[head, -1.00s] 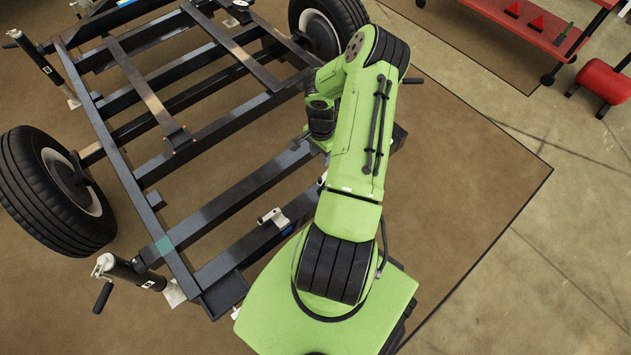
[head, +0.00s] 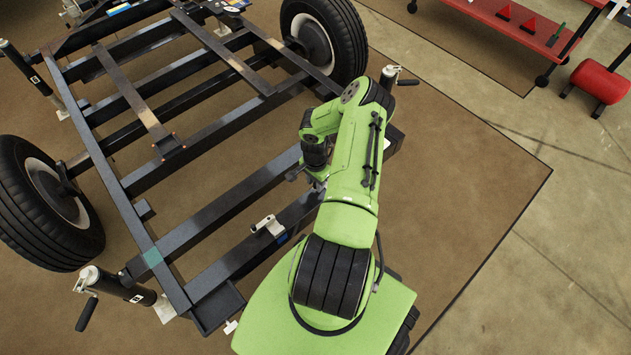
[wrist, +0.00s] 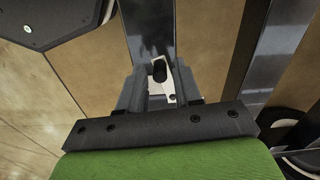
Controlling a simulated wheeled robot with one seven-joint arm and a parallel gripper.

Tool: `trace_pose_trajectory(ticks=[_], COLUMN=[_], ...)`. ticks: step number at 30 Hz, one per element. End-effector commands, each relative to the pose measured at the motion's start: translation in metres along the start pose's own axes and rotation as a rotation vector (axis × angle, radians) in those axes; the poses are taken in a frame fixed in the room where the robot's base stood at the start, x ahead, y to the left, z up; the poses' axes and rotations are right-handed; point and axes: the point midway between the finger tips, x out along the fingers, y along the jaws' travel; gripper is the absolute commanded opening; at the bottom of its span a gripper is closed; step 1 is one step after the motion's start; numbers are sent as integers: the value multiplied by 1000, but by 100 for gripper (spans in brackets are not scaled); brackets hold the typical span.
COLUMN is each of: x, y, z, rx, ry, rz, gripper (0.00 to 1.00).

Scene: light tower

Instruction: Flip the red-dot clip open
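In the wrist view a small pale metal clip (wrist: 166,85) with a black knob sits at the near end of a dark beam. It lies between the two dark fingers of my gripper (wrist: 160,92), which stand apart on either side of it. I cannot tell whether they touch it. In the head view my gripper (head: 296,173) is over the near beam of the black frame, mostly hidden by my arm. Another pale clip (head: 268,226) sits on that beam to its left. I see no red dot on either clip.
The black trailer frame (head: 200,215) has wheels (head: 45,205) at left and far right (head: 328,42). A corner jack (head: 120,285) stands at the lower left, another (head: 390,76) beyond my arm. A red bench (head: 530,25) is at the upper right. Brown mat lies clear to the right.

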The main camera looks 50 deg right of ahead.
Motion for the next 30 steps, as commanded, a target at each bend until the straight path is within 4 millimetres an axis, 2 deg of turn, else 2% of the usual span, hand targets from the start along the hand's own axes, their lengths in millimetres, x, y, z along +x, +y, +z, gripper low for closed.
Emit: trace_pose_trajectory(ticks=[1, 6, 12, 21, 29, 30], x=[0, 0, -1, -1, -1, -1], y=[0, 0, -2, -15, -16, -16], z=[0, 0, 0, 0, 0, 0], rx=[0, 0, 23, 257, 268, 267], ry=[0, 0, 0, 0, -1, -1], rz=[0, 0, 0, 0, -2, -2], gripper=[26, 0, 0, 0, 0, 19])
